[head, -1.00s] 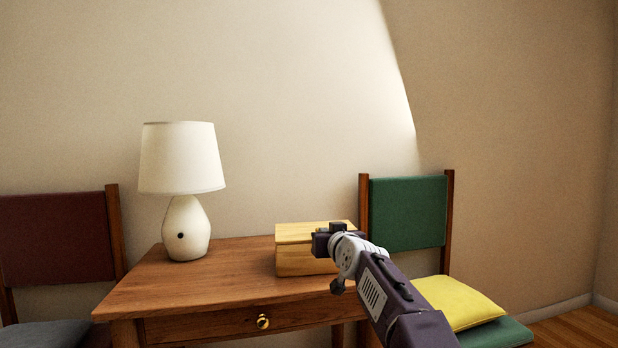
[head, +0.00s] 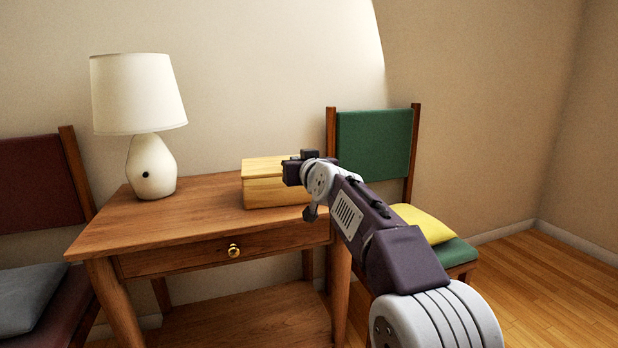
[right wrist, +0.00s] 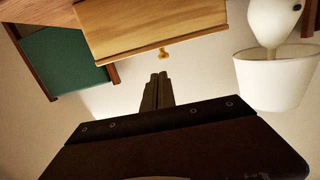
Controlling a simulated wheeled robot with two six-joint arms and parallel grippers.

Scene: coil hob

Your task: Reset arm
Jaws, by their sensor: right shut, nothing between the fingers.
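My right arm comes in from the lower right in the head view and reaches toward the light wooden box (head: 275,190) on the table. My right gripper (head: 293,170) is beside the box's right part in that view; contact cannot be told. In the right wrist view its fingers (right wrist: 158,80) are shut together with nothing between them, and the box (right wrist: 150,30) with a small yellow knob (right wrist: 164,53) lies past the tips. A visible gap separates tips and knob in the picture. My left gripper is out of view.
The wooden table (head: 200,212) has a drawer with a brass knob (head: 234,251). A white lamp (head: 138,95) stands left of the box. A green chair (head: 375,145) with a yellow cushion (head: 425,222) is at right, a dark red chair (head: 35,180) at left. Bare floor shows at right.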

